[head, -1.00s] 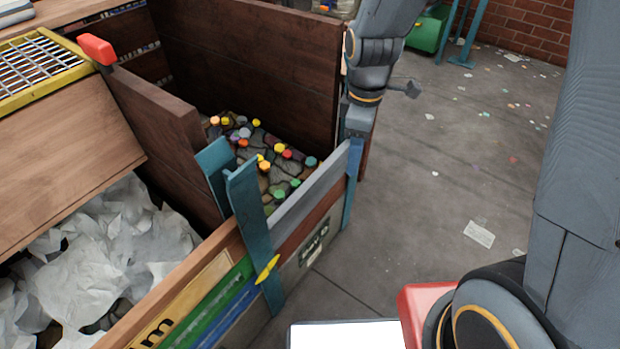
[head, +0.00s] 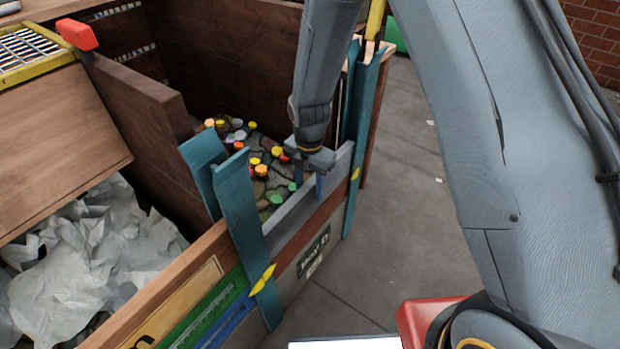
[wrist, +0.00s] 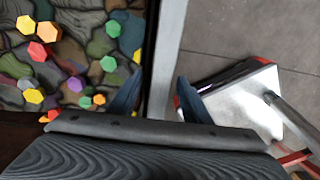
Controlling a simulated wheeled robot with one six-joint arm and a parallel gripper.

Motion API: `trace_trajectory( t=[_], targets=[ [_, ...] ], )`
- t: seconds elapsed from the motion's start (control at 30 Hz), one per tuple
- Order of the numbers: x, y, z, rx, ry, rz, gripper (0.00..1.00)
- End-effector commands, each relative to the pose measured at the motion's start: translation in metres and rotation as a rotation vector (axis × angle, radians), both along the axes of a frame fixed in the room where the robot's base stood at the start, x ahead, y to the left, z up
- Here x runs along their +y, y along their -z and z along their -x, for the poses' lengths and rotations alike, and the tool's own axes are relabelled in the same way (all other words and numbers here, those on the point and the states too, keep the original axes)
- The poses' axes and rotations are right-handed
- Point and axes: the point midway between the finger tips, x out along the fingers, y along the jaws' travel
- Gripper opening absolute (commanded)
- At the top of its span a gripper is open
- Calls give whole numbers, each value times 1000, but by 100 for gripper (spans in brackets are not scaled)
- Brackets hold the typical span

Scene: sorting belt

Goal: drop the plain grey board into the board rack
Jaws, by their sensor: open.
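The plain grey board (head: 300,208) is the top strip of the bin's front wall, between two teal posts, above a red-brown board (head: 305,227). My gripper (head: 310,180) is over it, toward its right end, with its blue fingers pointing down. In the wrist view the board (wrist: 168,55) runs away between the open fingers (wrist: 157,92), one finger on each side. The gripper is open and holds nothing. Whether the fingers touch the board is unclear. I cannot pick out the board rack with certainty.
The left teal post (head: 246,215) and the right teal post (head: 362,125) flank the board. Behind it the bin holds dark lumps and bright caps (head: 262,170). White crumpled sheets (head: 90,245) fill the bay at left. Grey floor (head: 395,220) is open at right.

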Motion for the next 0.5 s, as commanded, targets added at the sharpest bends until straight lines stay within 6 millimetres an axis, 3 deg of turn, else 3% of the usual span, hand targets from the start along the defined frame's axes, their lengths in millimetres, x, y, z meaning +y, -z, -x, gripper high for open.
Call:
trace_trajectory(
  t=[0.2, 0.5],
  targets=[
    [0, 24, 0, 1, 1, 0, 44],
    [0, 30, 0, -1, 1, 0, 44]
  ],
)
